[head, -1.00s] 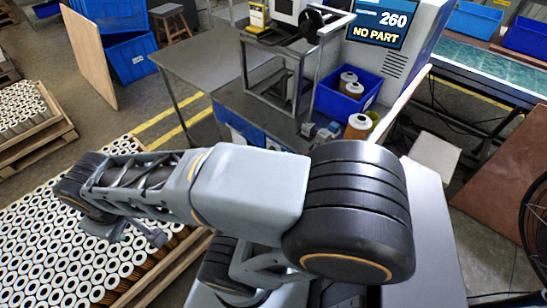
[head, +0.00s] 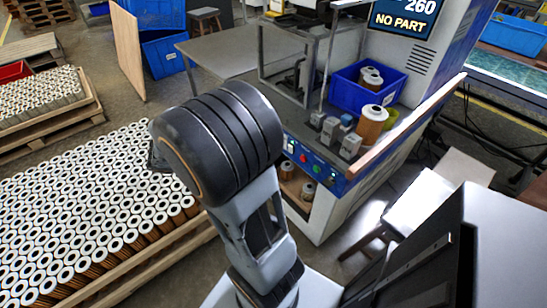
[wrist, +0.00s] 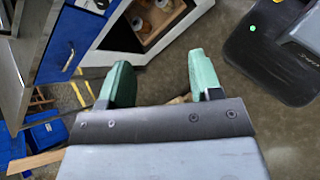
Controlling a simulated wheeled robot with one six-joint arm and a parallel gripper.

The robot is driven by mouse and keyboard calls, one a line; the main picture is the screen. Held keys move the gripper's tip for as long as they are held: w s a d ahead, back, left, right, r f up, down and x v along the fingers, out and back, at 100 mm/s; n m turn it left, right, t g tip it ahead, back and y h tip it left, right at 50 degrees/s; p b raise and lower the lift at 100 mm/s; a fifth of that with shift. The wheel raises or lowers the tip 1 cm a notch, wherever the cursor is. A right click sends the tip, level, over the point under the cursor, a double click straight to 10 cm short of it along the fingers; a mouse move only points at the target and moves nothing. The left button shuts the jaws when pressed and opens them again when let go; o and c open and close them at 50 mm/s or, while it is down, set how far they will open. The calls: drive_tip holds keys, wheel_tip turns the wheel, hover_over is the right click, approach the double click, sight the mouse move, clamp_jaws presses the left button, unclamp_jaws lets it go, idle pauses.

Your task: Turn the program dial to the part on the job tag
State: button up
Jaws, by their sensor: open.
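The machine's screen (head: 404,18) shows "260" and "NO PART" in the head view. Its blue front panel (head: 325,172) carries small red and green buttons, too small to tell a program dial among them. I cannot make out a job tag. My gripper (wrist: 160,68) shows in the wrist view with its two green fingers wide apart and nothing between them. It points at the floor and the lower part of a cabinet, apart from both. In the head view the gripper is hidden; only my arm shows.
A blue bin (head: 345,97) with cartridges and a lone cartridge (head: 371,125) stand on the machine's counter, beside small grey blocks (head: 351,146). More cartridges sit in an opening below. A pallet of cartridges (head: 80,215) fills the left floor. A wooden strip (head: 405,125) edges the counter's right.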

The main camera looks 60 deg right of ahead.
drive_tip(key=w+d+f+n+g+h+b, duration=0.1)
drive_tip(key=w+d+f+n+h+b, duration=0.3)
drive_tip(key=d+f+n+h+b, duration=0.65)
drive_tip(key=s+d+f+y+p, duration=0.1)
drive_tip(key=d, duration=0.6)
drive_tip(key=s+d+f+m+y, duration=0.1)
drive_tip(key=s+d, duration=0.1)
drive_tip(key=d, duration=0.5)
drive_tip(key=shift+s+d+p, duration=0.3)
drive_tip(key=shift+d+p, duration=0.05)
drive_tip(key=c, duration=0.9)
drive_tip(key=shift+c, duration=0.2)
